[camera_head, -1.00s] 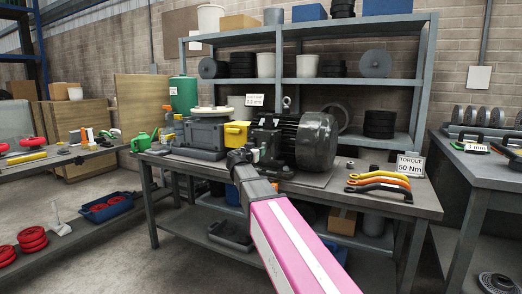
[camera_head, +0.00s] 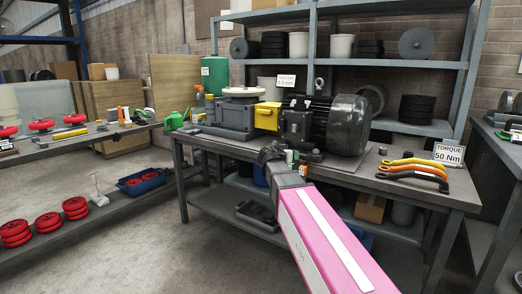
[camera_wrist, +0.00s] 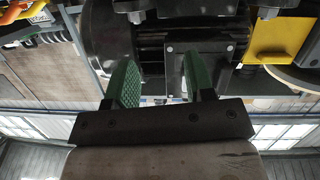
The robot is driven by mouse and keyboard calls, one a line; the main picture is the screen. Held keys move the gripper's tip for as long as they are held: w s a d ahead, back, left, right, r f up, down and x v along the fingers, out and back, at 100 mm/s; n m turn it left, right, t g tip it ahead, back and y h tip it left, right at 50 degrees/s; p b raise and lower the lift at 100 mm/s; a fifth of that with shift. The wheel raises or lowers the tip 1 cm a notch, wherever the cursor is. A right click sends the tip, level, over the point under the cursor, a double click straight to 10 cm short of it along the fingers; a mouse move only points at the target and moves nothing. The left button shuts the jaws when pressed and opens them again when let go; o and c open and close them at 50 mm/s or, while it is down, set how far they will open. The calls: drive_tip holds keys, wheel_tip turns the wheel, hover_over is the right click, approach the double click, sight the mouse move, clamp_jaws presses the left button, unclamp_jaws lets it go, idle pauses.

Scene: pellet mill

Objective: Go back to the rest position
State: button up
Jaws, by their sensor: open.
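My gripper (camera_wrist: 161,82) is open in the wrist view. Its two green fingers stand apart with nothing held between them. Beyond the fingers is the dark motor (camera_wrist: 180,50), which appears upside down in this view. In the head view my pink and grey arm reaches from the lower right to the front edge of the workbench (camera_head: 440,197). The arm's end is just in front of the black motor (camera_head: 340,125), and the fingers themselves are hidden there. I cannot tell from the views whether anything touches the motor.
A shelf rack (camera_head: 380,62) stands behind. Open floor (camera_head: 150,235) is at the left front.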

drive_tip(key=s+d+f+n+g+y, duration=0.1)
drive_tip(key=s+d+f+g+y, duration=0.15)
drive_tip(key=s+f, duration=0.5)
drive_tip(key=s+d+f+n+g+y, duration=0.15)
drive_tip(key=s+f+g, duration=0.25)
drive_tip(key=f, duration=0.7)
drive_tip(key=s+d+f+n+g+y, duration=0.1)
drive_tip(key=s+f+n+g+y, duration=0.15)
drive_tip(key=s+f, duration=0.5)
drive_tip(key=s+a+f+n+g+y, duration=0.1)
drive_tip(key=s+a+f+g+y, duration=0.1)
drive_tip(key=s+f, duration=0.5)
wheel_tip(320, 180, down, 2)
drive_tip(key=shift+s+f+n+g+y, duration=0.1)
drive_tip(key=shift+s+n+g+y, duration=0.2)
drive_tip(key=shift+g+y, duration=0.25)
drive_tip(key=shift+a, duration=0.1)
